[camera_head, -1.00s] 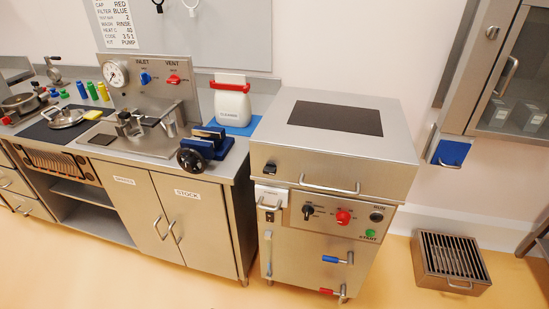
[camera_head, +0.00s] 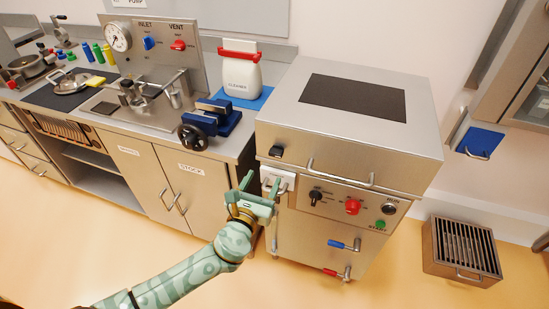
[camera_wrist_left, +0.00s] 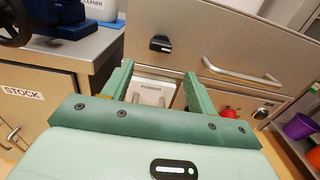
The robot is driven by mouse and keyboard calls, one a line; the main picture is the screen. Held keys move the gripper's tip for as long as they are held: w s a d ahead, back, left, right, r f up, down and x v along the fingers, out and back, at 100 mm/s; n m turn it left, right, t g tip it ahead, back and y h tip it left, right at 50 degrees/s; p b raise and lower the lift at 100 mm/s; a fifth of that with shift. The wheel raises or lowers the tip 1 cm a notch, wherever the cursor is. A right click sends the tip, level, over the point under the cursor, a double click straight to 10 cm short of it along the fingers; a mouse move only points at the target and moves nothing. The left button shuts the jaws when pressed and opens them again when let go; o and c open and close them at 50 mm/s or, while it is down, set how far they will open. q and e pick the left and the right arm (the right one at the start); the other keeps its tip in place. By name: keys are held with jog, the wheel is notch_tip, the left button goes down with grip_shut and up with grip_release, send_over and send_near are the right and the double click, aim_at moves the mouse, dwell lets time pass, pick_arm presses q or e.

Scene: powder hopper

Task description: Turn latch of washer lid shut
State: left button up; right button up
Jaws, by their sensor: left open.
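The washer (camera_head: 330,215) is a steel cabinet with a lid (camera_head: 300,135) that lies down flat on it. A small black latch (camera_head: 276,151) sits on the lid's front face near its left corner. It also shows in the left wrist view (camera_wrist_left: 160,44), just beyond the fingertips, lying roughly sideways. My left gripper (camera_head: 262,184) is open and empty, in front of the washer's left side and lower in the picture than the latch. In the left wrist view the open fingers (camera_wrist_left: 158,74) point toward the washer front, apart from the latch. My right gripper is not in view.
A white drawer (camera_wrist_left: 150,92) with a handle is between the fingers. The lid's bar handle (camera_head: 340,173) and a red knob (camera_head: 352,207) are to the right. A counter with a blue vise (camera_head: 215,118) stands left. Floor in front is free.

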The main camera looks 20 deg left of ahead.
aim_at(276, 152)
pick_arm(q)
jog(key=w+b, duration=0.1)
jog(key=w, duration=0.8)
jog(key=shift+w+d+b, duration=0.15)
jog(key=shift+w+b, duration=0.1)
jog(key=shift+b, duration=0.1)
jog(key=shift+c, duration=0.4)
jog(key=c, duration=0.9)
